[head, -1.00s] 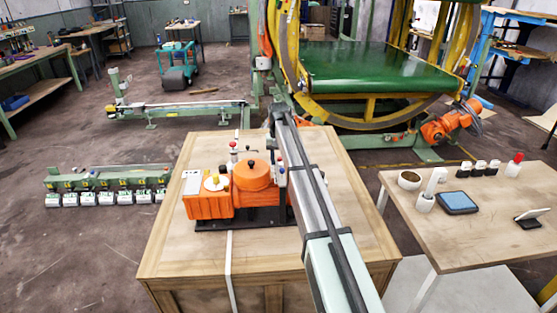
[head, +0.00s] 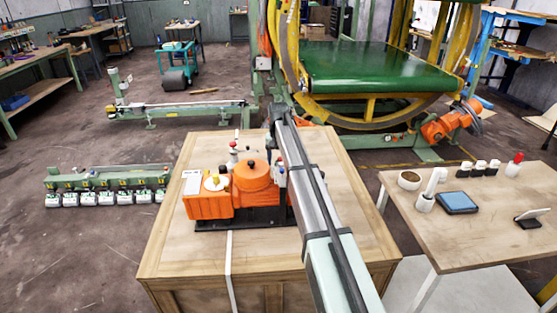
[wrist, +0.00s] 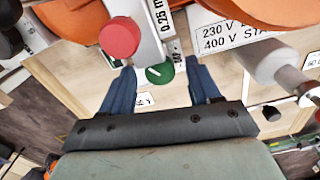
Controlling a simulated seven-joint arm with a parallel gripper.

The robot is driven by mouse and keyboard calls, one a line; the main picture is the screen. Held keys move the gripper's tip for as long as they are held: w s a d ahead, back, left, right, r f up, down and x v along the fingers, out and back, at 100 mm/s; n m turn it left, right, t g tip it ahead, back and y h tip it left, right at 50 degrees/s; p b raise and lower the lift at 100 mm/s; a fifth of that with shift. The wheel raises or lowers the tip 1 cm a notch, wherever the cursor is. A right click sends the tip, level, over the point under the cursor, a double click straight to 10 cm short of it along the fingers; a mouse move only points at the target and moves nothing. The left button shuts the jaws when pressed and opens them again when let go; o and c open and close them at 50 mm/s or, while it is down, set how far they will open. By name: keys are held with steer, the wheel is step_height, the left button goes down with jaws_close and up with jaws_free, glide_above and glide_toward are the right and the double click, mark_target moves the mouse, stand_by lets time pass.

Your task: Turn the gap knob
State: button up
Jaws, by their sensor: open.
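In the wrist view a round green knob (wrist: 160,73) with a white pointer mark shows between the fingers of my gripper (wrist: 159,66); it appears to be the gap knob. The two blue fingers are open, one on each side of it, with space visible at both sides. Whether the fingertips reach its depth is hard to tell. A label starting "0.25" is just above it. In the head view the orange machine (head: 208,205) sits on a wooden crate (head: 185,257). My arm reaches over its right side, and my fingers and the green knob cannot be made out there.
A red knob (wrist: 120,37) on a white post stands close to the left finger. A grey-white cylindrical part (wrist: 275,65) is to the right of the right finger. A side table (head: 480,230) with small items stands right of the crate. The crate's front left is clear.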

step_height(320, 180, up, 14)
stand_by(0.6)
steer(key=shift+f, duration=0.1)
step_height(320, 180, down, 14)
steer(key=n, duration=0.4)
stand_by(0.9)
steer(key=c, duration=1)
steer(key=shift+c, duration=0.2)
